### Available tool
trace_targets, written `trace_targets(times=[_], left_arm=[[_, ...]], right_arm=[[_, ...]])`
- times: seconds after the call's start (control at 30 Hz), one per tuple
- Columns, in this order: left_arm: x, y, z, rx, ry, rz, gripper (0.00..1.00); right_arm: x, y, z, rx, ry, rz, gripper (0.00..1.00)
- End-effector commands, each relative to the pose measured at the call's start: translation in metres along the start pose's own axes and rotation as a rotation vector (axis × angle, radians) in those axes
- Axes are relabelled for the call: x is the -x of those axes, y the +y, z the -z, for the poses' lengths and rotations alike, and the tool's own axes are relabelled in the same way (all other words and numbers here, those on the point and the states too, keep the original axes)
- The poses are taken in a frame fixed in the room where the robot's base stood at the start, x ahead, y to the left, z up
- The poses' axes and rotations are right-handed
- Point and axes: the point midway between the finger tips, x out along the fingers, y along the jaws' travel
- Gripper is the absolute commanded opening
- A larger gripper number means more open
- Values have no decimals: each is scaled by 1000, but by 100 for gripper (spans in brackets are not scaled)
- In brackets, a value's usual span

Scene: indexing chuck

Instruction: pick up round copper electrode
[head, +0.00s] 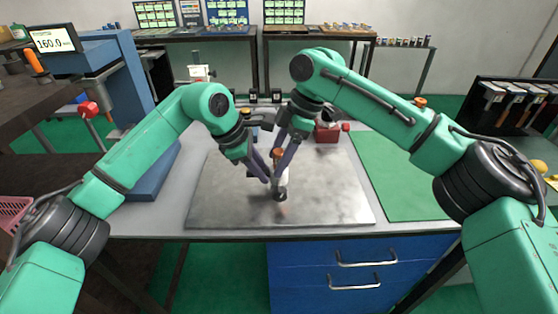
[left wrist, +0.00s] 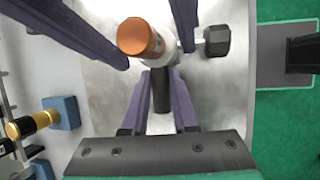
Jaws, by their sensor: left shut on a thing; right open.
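The round copper electrode (head: 278,152) stands upright in a white chuck (head: 282,183) above the steel plate. In the left wrist view the electrode (left wrist: 140,37) shows its round top and sits on the pale chuck body (left wrist: 160,52). My left gripper (head: 267,177) is shut on a black handle (left wrist: 160,92) that sticks out of the chuck. My right gripper (head: 284,158) is open, its purple fingers on either side of the electrode and chuck. Whether its fingers touch the electrode cannot be told. A dark knob (left wrist: 217,41) sticks out of the chuck's side.
The steel plate (head: 225,205) has free room around the chuck. A green mat (head: 392,175) lies to the right. A red box (head: 327,132) stands behind. A gold and black cylinder (left wrist: 32,124) with a blue block (left wrist: 62,113) shows at the left wrist view's left.

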Motion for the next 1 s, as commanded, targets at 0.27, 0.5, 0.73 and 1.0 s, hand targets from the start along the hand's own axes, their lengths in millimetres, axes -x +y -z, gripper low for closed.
trace_targets(times=[0.27,0.5,0.73,1.0], left_arm=[[-2,-1,0,0,1,3,0],[-2,-1,0,0,1,3,0],[-2,-1,0,0,2,3,0],[-2,-1,1,1,3,3,0]], right_arm=[[0,0,0,-1,0,0,8],[1,0,0,-1,0,-1,0],[16,1,6,0,3,-5,0],[76,1,33,1,3,-2,0]])
